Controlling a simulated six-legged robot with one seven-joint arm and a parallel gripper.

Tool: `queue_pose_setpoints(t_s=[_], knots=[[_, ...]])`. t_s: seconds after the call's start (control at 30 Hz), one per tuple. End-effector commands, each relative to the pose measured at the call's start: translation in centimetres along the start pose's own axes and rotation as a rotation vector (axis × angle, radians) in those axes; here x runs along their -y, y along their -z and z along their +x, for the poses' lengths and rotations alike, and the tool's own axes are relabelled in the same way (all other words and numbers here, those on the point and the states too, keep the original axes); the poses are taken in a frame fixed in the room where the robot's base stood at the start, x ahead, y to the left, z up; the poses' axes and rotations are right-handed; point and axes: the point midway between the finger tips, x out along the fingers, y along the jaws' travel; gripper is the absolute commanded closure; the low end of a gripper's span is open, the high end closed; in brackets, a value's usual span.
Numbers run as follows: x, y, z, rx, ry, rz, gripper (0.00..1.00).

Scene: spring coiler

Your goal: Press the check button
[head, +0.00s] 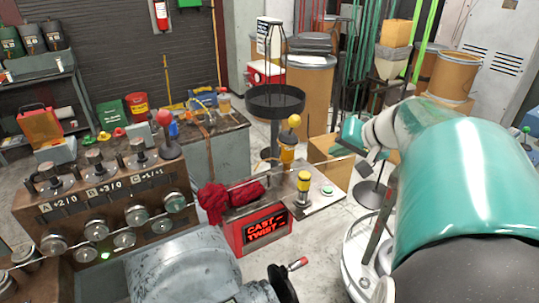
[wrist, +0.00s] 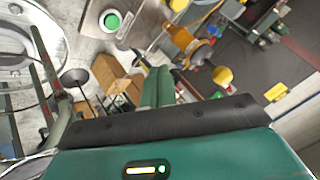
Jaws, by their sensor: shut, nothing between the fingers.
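A round green button (head: 327,190) sits on a light plate at the right end of the grey bench top, beside a yellow-topped post. No label on it is readable, so I cannot confirm that it is the check button. A green button also shows in the wrist view (wrist: 112,21), at the upper left. My gripper (head: 350,132) is up and to the right of that button in the head view, apart from it. In the wrist view my gripper's teal fingers (wrist: 158,74) are together and empty.
A red display (head: 267,229) reading "CAST TWIST" and a red cloth (head: 230,196) are left of the button. A control box (head: 110,205) with dials is further left. A cardboard box (head: 328,155) is behind.

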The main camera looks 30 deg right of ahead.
Motion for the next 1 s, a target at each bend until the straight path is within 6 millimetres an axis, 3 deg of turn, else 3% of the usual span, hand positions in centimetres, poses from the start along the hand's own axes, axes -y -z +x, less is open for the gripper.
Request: queue_pose_setpoints(t_s=[0.27,0.73,1.0], knots=[[-0.7,-0.8,1.0,0.004,0.0,0.002,1.0],[-3.6,-3.8,5.5,0.006,0.001,0.001,1.0],[-4.3,-4.5,6.4,0.003,0.0,0.001,1.0]])
